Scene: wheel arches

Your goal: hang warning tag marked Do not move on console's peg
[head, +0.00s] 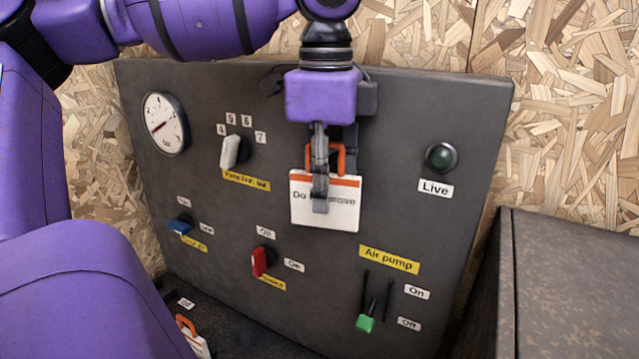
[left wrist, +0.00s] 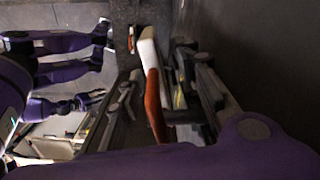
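The warning tag (head: 340,216) is a white card with an orange top band and an orange loop; "Do" is readable, the rest of its print partly covered. It is upright before the console (head: 220,90). My left gripper (head: 328,185) points down over it, one finger in front of the card and the other behind. In the left wrist view the tag (left wrist: 151,65) shows edge-on between the fingers, with gaps on both sides, so the gripper looks open. I cannot see the peg; gripper and tag cover that area, and I cannot tell whether the loop is on it.
A second tag with an orange loop (head: 195,340) lies low at the console's foot. The console carries a gauge (head: 165,123), a white knob (head: 233,152), a red switch (head: 261,261), a green lever (head: 366,323) and a green lamp (head: 440,157). A dark box (head: 570,270) stands at right.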

